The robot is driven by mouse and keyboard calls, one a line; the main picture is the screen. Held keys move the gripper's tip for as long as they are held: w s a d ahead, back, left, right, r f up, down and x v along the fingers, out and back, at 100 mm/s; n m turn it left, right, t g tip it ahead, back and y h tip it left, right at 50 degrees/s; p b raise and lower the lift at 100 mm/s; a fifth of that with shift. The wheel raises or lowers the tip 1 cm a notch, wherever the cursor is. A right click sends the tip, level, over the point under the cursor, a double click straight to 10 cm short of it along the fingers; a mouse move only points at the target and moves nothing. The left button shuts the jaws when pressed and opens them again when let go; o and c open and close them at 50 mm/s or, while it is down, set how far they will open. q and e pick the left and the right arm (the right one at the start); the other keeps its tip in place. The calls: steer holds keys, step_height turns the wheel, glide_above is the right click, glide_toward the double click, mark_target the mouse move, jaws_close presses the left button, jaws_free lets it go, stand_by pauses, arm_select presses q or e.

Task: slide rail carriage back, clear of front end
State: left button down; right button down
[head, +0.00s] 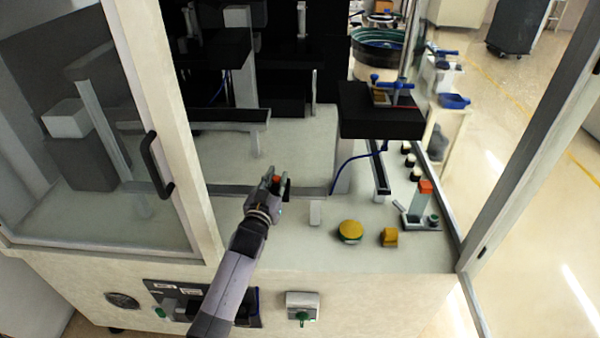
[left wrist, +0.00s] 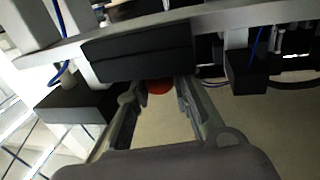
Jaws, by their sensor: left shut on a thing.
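My left gripper (head: 275,184) reaches into the cell through the open front, at the pale rail (head: 308,190). It is shut on a small red-orange knob (head: 276,179), which also shows between the fingers in the left wrist view (left wrist: 160,87). In that view a black block (left wrist: 137,52), which looks like the rail carriage, sits on the pale rail (left wrist: 60,60) just beyond the knob. In the head view the gripper hides most of the carriage. My right gripper is in neither view.
A yellow-topped round button (head: 350,231) and a small yellow block (head: 389,237) stand on the deck to the right. A red-topped fixture (head: 424,193) is farther right. A black raised platform (head: 381,118) stands behind. A glazed door with a black handle (head: 158,165) is at left.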

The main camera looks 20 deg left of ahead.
arm_select(q)
steer(key=a, duration=0.2)
steer(key=s+a, duration=0.1)
steer(key=a, duration=0.1)
steer(key=shift+s+a+p, duration=0.2)
steer(key=shift+a+p, duration=0.15)
steer(key=shift+a, duration=0.05)
steer(key=shift+r, duration=0.1)
steer(key=c, duration=1.4)
jaws_free()
steer(key=shift+d, duration=0.1)
steer(key=s, duration=0.8)
steer(key=s+d, duration=0.1)
steer(key=s, duration=0.3)
